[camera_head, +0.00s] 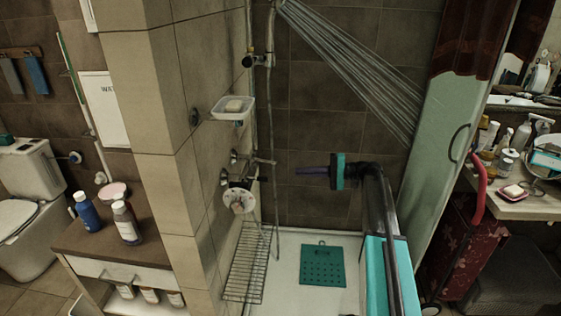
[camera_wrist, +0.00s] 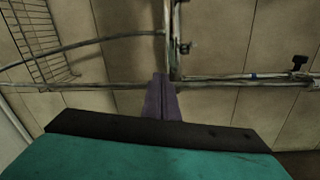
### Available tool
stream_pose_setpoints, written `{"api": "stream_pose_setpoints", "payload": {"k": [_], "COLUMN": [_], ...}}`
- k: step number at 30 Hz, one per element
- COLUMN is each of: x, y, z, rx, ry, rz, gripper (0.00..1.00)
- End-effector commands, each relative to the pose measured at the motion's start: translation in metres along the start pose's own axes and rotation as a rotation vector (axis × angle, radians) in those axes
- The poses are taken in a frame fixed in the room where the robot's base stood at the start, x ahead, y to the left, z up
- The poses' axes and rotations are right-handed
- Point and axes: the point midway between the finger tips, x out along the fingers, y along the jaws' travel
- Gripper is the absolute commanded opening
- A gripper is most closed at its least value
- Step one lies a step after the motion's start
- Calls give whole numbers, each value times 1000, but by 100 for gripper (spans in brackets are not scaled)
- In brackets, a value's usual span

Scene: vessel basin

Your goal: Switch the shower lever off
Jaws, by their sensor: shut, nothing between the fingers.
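The shower mixer with its lever (camera_head: 264,162) is on the tiled wall at the centre of the head view. Water streams (camera_head: 350,70) from the shower above, running down to the right. My gripper (camera_head: 298,171) is to the right of the lever, its purple fingers pointing left at about the lever's height. A small gap seems to lie between them in the head view. In the wrist view my gripper (camera_wrist: 160,82) has its fingers together with nothing between them. Metal pipework (camera_wrist: 174,40) lies just beyond the fingertips. I cannot tell whether they touch it.
A soap dish (camera_head: 232,112) and a round fitting (camera_head: 239,200) stick out from the wall near the mixer. A wire rack (camera_head: 243,262) hangs below. A hose (camera_wrist: 90,43) curves across the wrist view. A teal mat (camera_head: 323,265) lies in the shower tray. A glass panel (camera_head: 440,150) stands right.

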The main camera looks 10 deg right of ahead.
Motion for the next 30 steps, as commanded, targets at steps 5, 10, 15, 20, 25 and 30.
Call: {"api": "stream_pose_setpoints", "payload": {"k": [5,10,15,20,25,30], "x": [-28,-34,-33,-32,-24,-7], "y": [-37,-44,-44,-44,-46,-48], "z": [-11,-11,-11,-10,-10,-9], "rx": [-23,-28,-28,-27,-27,-27], "ry": [-10,-14,-13,-13,-14,-14], "rz": [-98,-121,-120,-119,-119,-118], "gripper": [0,0,0,0,0,0]}}
